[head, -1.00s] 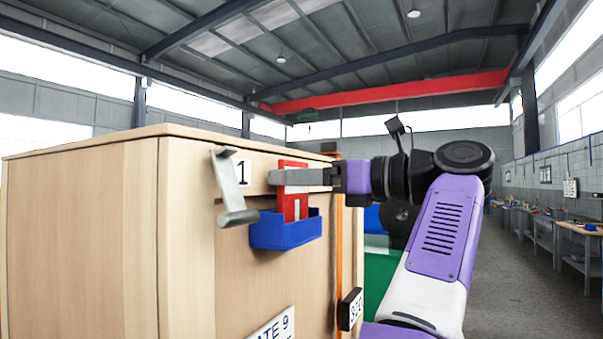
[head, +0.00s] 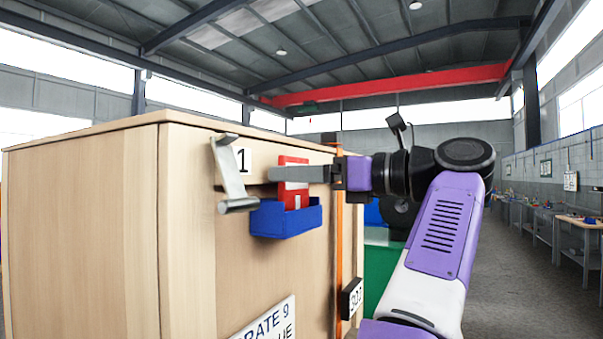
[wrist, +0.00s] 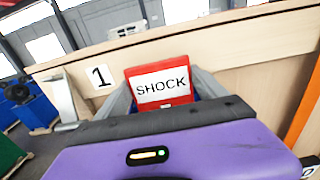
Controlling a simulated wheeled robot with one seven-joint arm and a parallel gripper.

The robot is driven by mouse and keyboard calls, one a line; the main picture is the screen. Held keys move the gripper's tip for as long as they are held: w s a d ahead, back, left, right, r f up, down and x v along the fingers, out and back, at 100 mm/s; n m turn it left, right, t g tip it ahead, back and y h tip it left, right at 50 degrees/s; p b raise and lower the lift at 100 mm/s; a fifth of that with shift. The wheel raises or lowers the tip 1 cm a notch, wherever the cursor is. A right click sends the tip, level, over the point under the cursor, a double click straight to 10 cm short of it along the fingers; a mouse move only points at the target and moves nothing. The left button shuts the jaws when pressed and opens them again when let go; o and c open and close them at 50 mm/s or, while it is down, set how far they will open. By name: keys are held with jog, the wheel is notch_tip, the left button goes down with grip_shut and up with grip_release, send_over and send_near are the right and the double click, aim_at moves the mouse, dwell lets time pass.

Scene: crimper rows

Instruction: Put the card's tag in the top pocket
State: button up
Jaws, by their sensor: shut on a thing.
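The red tag (head: 293,172) stands upright between the fingers of my gripper (head: 283,174). In the wrist view the tag (wrist: 160,84) shows a white label reading SHOCK. My gripper is shut on it. The blue pocket (head: 287,223) is fixed to the front of the wooden crate, and the lower part of the tag is behind its front wall. I cannot tell whether the tag touches the pocket's floor. A plate with the number 1 (head: 243,160) is beside the pocket, at upper left.
A grey metal bracket (head: 232,178) sticks out from the crate (head: 200,250) just left of the pocket. An orange strap (head: 339,250) runs down the crate at right, with a black numbered plate (head: 352,298) by it.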

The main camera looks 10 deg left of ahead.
jog(key=o, duration=1.7)
